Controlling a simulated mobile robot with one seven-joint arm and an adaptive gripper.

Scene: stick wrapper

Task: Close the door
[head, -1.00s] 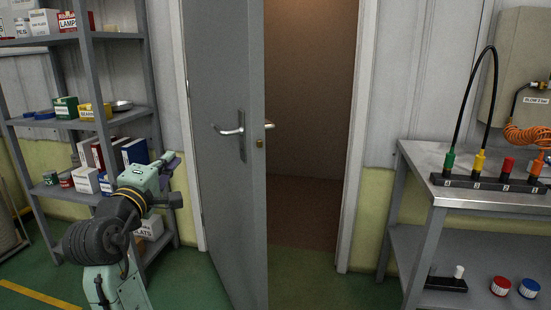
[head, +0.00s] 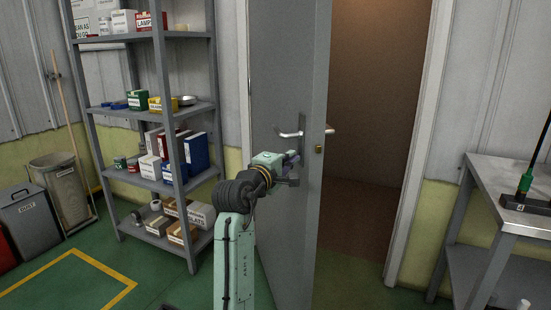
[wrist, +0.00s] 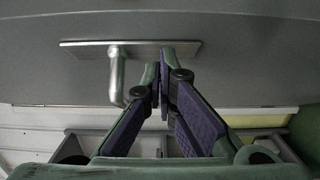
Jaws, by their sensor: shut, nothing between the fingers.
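The grey door (head: 290,75) stands ajar, swung out toward my side, with a dark gap (head: 372,110) between its free edge and the frame. Its silver lever handle (head: 289,134) sits near that edge. I cannot tell whether the fingertips touch the door. My gripper partly covers the door face below the handle.
A metal shelf (head: 165,105) with boxes and books stands left of the door, close to my arm. A steel workbench (head: 515,185) stands at the right. Bins (head: 62,190) are at the far left. Green floor (head: 150,255) is open at front left.

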